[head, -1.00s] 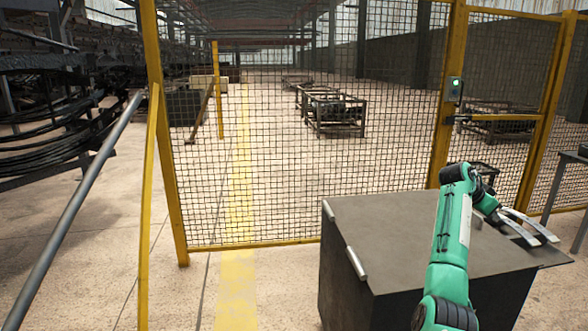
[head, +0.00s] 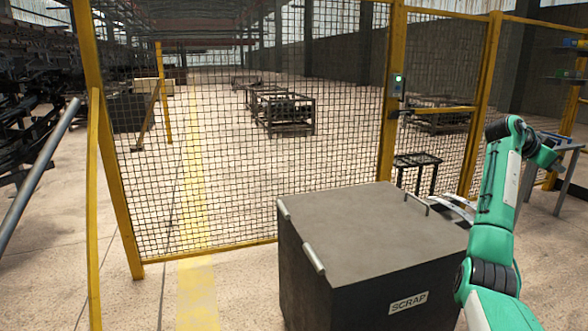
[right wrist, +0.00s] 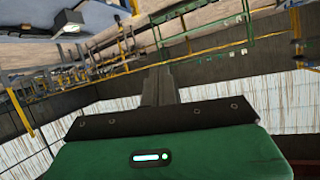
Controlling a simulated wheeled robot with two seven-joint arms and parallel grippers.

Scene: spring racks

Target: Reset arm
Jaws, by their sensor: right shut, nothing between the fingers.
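My right arm (head: 493,190) rises on the right side of the head view, in front of the scrap box, and bends at a raised elbow. My right gripper (head: 556,160) is small and partly hidden at the far end of that arm. In the right wrist view the shut gripper (right wrist: 160,87) shows as a dark bar beyond its green body, with nothing held. That view is upside down, with the floor at the top. My left gripper is not in view.
The dark scrap box (head: 365,235) stands close ahead, with pale curved strips (head: 450,208) by its far right edge. A yellow-framed mesh fence (head: 130,200) stands behind it. A table (head: 540,195) is at the right.

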